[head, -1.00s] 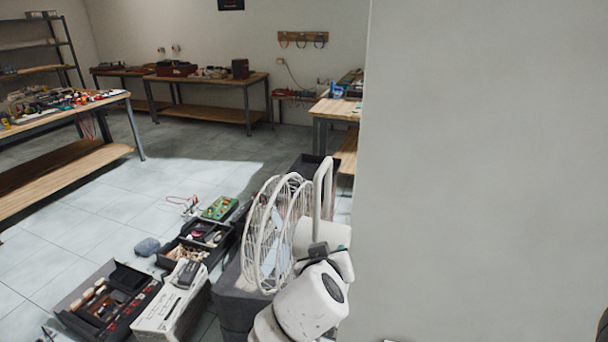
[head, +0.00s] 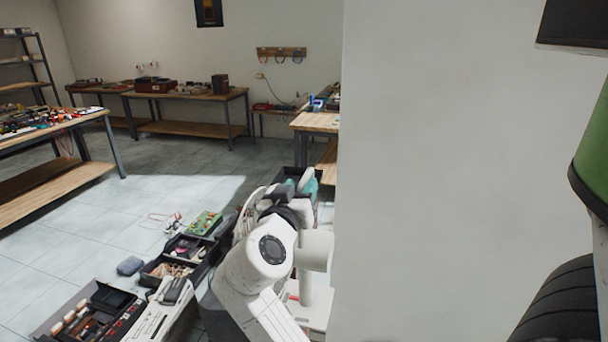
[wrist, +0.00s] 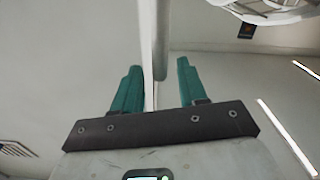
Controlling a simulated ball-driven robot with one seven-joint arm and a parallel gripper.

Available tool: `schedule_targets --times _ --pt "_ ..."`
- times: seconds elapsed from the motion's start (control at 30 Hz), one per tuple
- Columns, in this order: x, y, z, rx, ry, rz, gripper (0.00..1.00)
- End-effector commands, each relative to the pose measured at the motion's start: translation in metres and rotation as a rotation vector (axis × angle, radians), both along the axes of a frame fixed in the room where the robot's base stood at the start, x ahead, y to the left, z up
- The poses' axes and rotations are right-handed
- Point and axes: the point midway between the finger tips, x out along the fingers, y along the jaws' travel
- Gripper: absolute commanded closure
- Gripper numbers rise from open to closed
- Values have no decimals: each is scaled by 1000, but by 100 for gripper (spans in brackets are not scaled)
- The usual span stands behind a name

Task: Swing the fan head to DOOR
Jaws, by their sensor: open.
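The fan is white with a wire cage (head: 243,217). In the head view my arm hides most of it. In the wrist view part of its cage (wrist: 275,10) shows at the top right. My gripper (wrist: 157,68) is open, with teal fingers pointing up in the wrist view. A pale upright bar (wrist: 160,40), probably the fan's handle, shows between the fingers, and I cannot tell whether it touches either one. In the head view my gripper (head: 305,182) is beside the fan's upper part. No DOOR marking is readable.
A pale wall (head: 440,180) stands close on the right. Open cases (head: 90,315) and a green board (head: 206,223) lie on the floor at left. A workbench (head: 60,130) stands further left. The floor between has free room.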

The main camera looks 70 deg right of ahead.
Motion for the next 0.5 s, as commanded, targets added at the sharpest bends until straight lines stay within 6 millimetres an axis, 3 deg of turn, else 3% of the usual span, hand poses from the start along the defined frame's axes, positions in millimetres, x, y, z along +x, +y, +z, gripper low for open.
schedule_targets --times 0.2,0.5 --pt "2 -34 2 1 1 -2 58" --pt "4 -49 0 0 -1 1 58"
